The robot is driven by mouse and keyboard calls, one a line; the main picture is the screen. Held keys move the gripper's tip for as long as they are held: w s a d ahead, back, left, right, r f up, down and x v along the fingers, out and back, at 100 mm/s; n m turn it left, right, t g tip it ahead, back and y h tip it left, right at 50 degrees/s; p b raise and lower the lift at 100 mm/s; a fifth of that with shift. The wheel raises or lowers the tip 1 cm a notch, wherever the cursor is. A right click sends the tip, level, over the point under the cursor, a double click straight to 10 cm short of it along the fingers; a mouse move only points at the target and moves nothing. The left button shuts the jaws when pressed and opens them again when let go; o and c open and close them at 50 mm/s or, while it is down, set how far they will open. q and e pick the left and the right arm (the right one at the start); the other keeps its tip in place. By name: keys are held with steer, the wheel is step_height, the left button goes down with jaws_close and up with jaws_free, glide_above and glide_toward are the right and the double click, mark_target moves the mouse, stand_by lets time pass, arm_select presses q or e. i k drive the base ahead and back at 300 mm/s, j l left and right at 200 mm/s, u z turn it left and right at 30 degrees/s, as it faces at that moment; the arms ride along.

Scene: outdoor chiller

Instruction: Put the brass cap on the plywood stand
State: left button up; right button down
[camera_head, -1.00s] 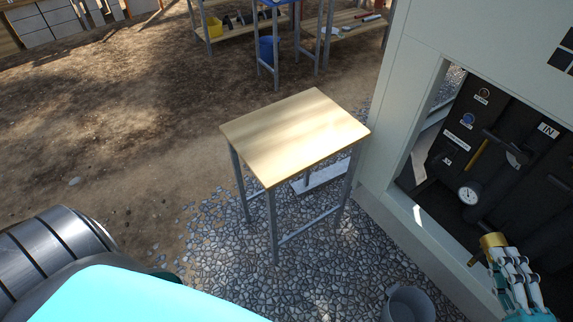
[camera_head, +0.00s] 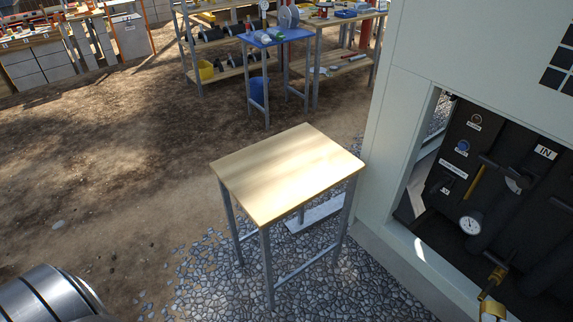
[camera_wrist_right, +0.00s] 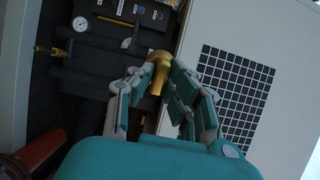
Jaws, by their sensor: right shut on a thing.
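The brass cap (camera_wrist_right: 158,68) is between the fingers of my right gripper (camera_wrist_right: 160,84) in the right wrist view. The gripper is shut on it, and its fingers partly hide the cap. The plywood stand (camera_head: 288,172) has a pale, bare top on grey metal legs and stands left of the chiller. The cap is apart from the stand, to its right. My left gripper is out of view.
The pale chiller housing (camera_head: 400,130) stands right of the stand. Its opening holds dark pipes, a gauge (camera_head: 470,224) and a brass fitting (camera_head: 497,275). A blue-topped table (camera_head: 275,38) and loaded shelves stand behind. Open dirt lies left of the stand.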

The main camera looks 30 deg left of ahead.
mark_target(288, 164)
steer(key=i+j, duration=0.15)
steer(key=j, duration=0.5)
steer(key=i+j+z, duration=0.1)
steer(key=j, duration=0.55)
steer(key=i+j+z, duration=0.1)
steer(key=j, duration=0.55)
steer(key=i+j, duration=0.2)
steer(key=j, duration=0.45)
steer(key=i+j+z, duration=0.1)
steer(key=j, duration=1.25)
steer(key=i+z, duration=0.05)
steer(key=i, duration=0.05)
